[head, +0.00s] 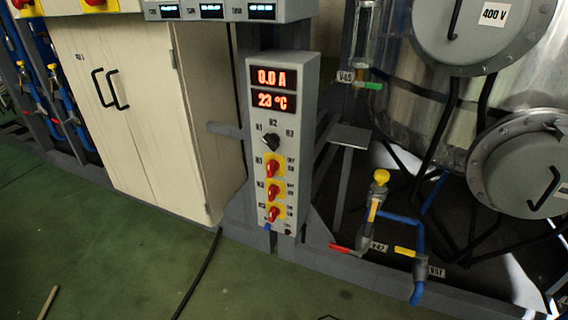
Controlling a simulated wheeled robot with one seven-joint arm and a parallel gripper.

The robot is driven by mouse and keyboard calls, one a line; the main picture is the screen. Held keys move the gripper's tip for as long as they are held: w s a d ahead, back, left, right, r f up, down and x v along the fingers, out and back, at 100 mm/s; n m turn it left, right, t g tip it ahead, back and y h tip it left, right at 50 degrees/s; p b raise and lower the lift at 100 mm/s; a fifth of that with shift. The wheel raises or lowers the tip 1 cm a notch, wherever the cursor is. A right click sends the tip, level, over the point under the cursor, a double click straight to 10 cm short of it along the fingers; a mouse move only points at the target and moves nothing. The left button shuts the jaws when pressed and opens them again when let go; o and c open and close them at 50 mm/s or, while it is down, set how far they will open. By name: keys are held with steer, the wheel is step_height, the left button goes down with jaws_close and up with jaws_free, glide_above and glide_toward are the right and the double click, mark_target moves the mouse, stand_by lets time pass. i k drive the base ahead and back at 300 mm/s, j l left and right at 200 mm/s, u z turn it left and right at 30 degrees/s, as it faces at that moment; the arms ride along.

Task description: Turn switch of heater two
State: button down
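A grey heater control box (256,222) stands upright on the frame in the middle of the head view. Its two red displays (273,88) read 0.0 A and 23 °C. Below them is a black selector knob (271,142) with small labels around it, the top one seeming to read H2. Under it are three red rotary switches on yellow plates in a column: the top one (271,168), the middle one (273,191) and the bottom one (273,214). Their side labels are too small to read surely. My gripper is not in view.
A cream cabinet (150,130) with black handles stands left of the box. Valves with yellow and blue handles (380,190) and a large metal vessel (400,100) are at right. A black cable (203,270) runs over the green floor (110,260), which is mostly clear in front.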

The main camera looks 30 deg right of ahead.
mark_target(273, 189)
steer(key=i+j, duration=0.7)
steer(key=j, duration=0.2)
steer(key=l+z, duration=0.05)
